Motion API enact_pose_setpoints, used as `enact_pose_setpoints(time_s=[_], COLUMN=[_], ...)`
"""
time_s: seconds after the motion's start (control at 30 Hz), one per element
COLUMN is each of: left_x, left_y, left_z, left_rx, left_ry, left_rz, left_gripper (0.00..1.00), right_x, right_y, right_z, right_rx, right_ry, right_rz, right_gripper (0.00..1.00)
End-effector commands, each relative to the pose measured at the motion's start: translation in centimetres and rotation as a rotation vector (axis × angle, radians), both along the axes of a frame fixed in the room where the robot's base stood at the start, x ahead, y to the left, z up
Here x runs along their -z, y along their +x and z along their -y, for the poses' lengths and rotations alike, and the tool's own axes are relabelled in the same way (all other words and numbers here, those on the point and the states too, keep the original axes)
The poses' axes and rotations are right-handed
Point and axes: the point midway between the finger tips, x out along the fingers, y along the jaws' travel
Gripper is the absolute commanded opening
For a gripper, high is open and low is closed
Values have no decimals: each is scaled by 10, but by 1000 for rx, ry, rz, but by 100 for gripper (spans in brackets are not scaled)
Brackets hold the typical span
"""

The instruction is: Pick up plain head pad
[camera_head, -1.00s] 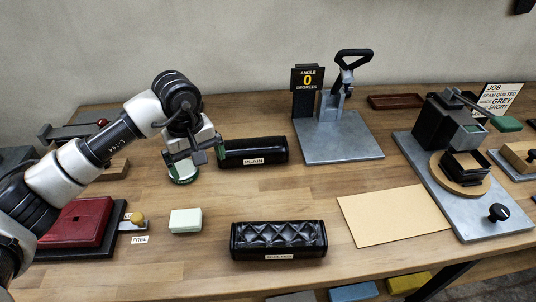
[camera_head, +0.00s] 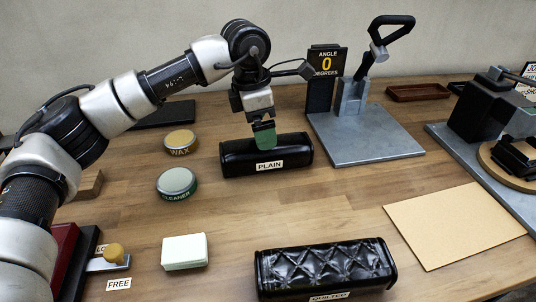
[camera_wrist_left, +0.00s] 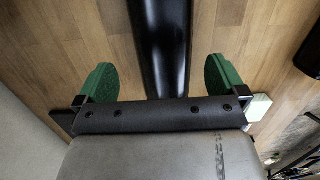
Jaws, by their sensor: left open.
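The plain head pad (camera_head: 236,160) is a smooth black roll with a label reading PLAIN, lying on the wooden bench. My left gripper (camera_head: 264,135) is over its middle, pointing down, with a green fingertip overlapping the pad in the head view. In the left wrist view the black pad (camera_wrist_left: 166,45) runs between the two green fingers of my left gripper (camera_wrist_left: 163,82), which are spread apart with a gap on each side. The gripper is open and holds nothing. My right gripper is not in view.
The quilted black pad (camera_head: 325,265) lies nearer. A grey-based stand (camera_head: 370,140) with an angle sign is right of the plain pad. The wax tin (camera_head: 180,141), cleaner tin (camera_head: 177,181) and a pale block (camera_head: 184,251) are to the left. A tan sheet (camera_head: 455,222) lies right.

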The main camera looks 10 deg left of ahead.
Motion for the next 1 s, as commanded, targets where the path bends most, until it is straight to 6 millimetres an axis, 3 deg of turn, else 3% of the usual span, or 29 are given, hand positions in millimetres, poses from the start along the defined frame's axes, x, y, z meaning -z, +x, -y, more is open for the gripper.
enact_pose_setpoints(time_s=[0.53, 0.8, 1.0], left_x=[66, 72, 72], left_y=[-2, -1, -1], left_z=[11, 12, 11], left_rx=[1, 1, 1], left_ry=[1, 0, 0], left_rz=[-1, 1, 1], left_gripper=[100, 100, 71], right_x=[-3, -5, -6], right_y=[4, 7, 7], right_z=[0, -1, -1], right_rx=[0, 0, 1], right_ry=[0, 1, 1], right_rz=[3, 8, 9], right_gripper=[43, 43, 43])
